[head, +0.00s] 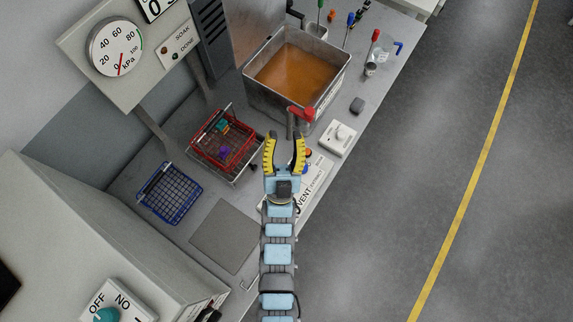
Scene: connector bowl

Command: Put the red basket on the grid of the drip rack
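The red basket (213,152) is a wire basket left of my gripper, with small coloured parts inside, among them a teal one and a purple one. It sits over or in a shallow metal tray (236,178), which looks like the drip rack. The basket hides most of this tray and any grid in it, so I cannot tell how the basket rests there. A dark bar runs along the basket's left side. My gripper (285,138), with yellow-and-black fingers, is open and empty, to the right of the basket and apart from it.
A metal tank (338,85) of orange liquid stands behind my gripper, with a red-handled valve (302,113) close to the fingertips. A blue basket (168,192) is at left. A bare grey plate (226,236) lies in front.

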